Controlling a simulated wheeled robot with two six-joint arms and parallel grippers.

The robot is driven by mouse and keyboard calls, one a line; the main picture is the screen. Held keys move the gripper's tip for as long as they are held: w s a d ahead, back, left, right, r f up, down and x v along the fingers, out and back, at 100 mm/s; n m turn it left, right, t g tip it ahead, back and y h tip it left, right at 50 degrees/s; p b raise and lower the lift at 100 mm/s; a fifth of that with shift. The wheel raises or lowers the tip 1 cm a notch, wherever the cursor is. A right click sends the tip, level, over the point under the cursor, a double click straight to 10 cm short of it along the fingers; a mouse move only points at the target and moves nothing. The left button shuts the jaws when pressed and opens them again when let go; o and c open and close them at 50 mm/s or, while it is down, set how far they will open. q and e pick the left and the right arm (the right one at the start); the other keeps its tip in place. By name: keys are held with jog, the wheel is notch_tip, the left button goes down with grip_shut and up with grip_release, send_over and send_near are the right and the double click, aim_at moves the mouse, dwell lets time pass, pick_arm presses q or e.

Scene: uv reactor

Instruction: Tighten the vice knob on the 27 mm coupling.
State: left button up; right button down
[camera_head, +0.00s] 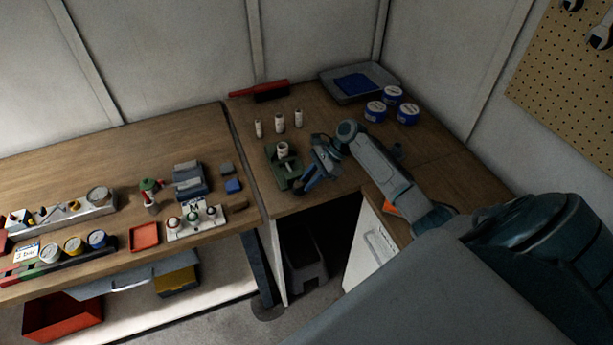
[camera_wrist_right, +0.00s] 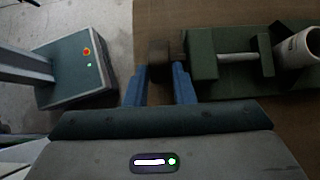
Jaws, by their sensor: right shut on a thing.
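The green vice (camera_head: 283,173) stands on the right-hand bench near its front left edge. A white coupling (camera_head: 282,149) sits upright at it; in the right wrist view the coupling (camera_wrist_right: 298,48) is beside the green jaw at the right. The vice body (camera_wrist_right: 203,55) and its pale screw rod show there too. The dark knob (camera_wrist_right: 159,54) is at the vice's left end. My right gripper (camera_wrist_right: 158,74) has its blue fingers either side of the knob, shut on it. In the head view the right gripper (camera_head: 303,184) is at the vice's front right. My left gripper does not show.
Three white cylinders (camera_head: 279,121) stand behind the vice. Blue-and-white tubs (camera_head: 407,113) and a grey tray (camera_head: 329,88) are farther back. A red-handled brush (camera_head: 244,93) lies by the wall. The left bench (camera_head: 110,145) holds several parts. The bench edge is close to the vice.

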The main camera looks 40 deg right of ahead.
aim_at(313, 191)
jog(key=shift+s+d+f+y+b, duration=0.15)
jog(key=shift+d+f+y+b, duration=0.15)
jog(key=shift+f+y, duration=0.45)
jog(key=shift+d+f+t+y+b, duration=0.1)
jog(key=shift+f+t+y+b, duration=0.1)
jog(key=shift+t+y+b, duration=0.45)
jog(key=shift+s+f+y+b, duration=0.1)
jog(key=shift+f+y+b, duration=0.15)
jog(key=shift+y+b, duration=0.5)
jog(key=shift+f+y+b, duration=0.2)
jog(key=shift+y+b, duration=0.2)
jog(key=shift+y, duration=0.65)
jog(key=c, duration=1.5)
grip_release()
jog(key=shift+r, duration=0.1)
jog(key=shift+d, duration=0.1)
